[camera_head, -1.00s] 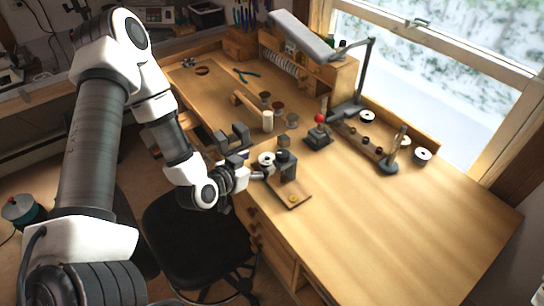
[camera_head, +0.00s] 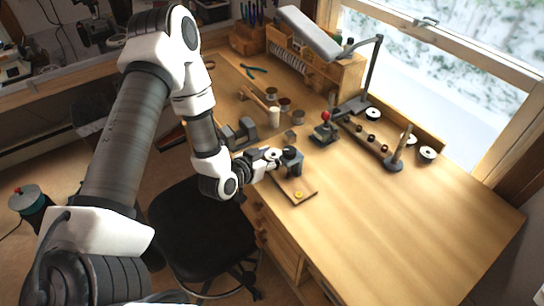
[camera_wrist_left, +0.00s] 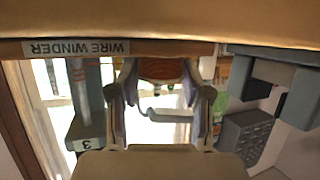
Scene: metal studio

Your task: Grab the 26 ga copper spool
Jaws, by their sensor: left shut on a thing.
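My left gripper (camera_head: 268,160) reaches over the near left edge of the wooden bench (camera_head: 400,225), beside a dark wire winder (camera_head: 293,161) on a small board. It is shut on a small spool with a pale flange (camera_head: 272,153); in the left wrist view its copper-coloured winding (camera_wrist_left: 160,69) sits between the left gripper's fingertips (camera_wrist_left: 158,75). The spool looks close to the winder; I cannot tell if they touch. The gauge marking cannot be read. My right gripper is not in view.
The winder's board (camera_head: 307,190) lies right of the gripper. Several small spools (camera_head: 285,103) stand farther back, and a red-topped tool (camera_head: 325,117) stands to the right. More spools (camera_head: 427,153) lie by the window. The bench front right is clear.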

